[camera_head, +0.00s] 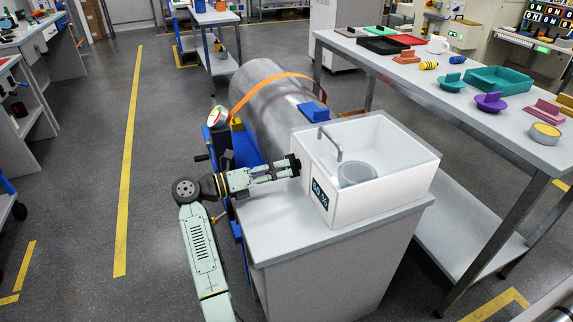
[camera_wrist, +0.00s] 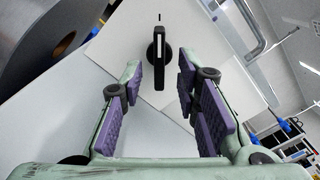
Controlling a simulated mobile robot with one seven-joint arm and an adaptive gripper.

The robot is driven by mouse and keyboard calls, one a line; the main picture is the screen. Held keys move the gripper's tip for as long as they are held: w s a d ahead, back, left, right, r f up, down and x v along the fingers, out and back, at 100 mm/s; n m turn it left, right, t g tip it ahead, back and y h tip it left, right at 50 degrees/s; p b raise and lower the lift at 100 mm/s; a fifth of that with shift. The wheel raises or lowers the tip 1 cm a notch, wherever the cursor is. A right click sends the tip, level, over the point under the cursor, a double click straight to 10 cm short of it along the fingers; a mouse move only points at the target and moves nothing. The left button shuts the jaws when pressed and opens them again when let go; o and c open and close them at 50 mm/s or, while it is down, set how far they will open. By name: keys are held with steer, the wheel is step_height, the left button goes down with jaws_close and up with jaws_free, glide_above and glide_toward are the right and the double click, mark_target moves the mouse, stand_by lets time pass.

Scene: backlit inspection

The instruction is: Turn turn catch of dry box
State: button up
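The dry box (camera_head: 385,203) is an open white box on a grey pedestal, with a dark "50 %" display on its near left face and a round tub (camera_head: 357,174) inside. My gripper (camera_head: 288,168) reaches in from the left, at the box's left wall. In the wrist view the turn catch (camera_wrist: 159,57) is a black lever with a white stripe, on the white wall, upright in the picture. A short dark mark is above it. My gripper (camera_wrist: 159,80) is open, its purple-padded fingers on either side of the lever's line. I see no pad touching the lever.
A large metal cylinder with an orange strap (camera_head: 265,100) lies behind the box. A bent metal tube (camera_head: 331,140) hooks over the box's rim. A long bench (camera_head: 480,130) with trays and coloured parts stands at the right.

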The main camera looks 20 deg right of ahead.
mark_target(292, 166)
steer(key=shift+w+d, duration=0.1)
steer(key=shift+d, duration=1.15)
steer(key=shift+c, duration=0.4)
jaws_close()
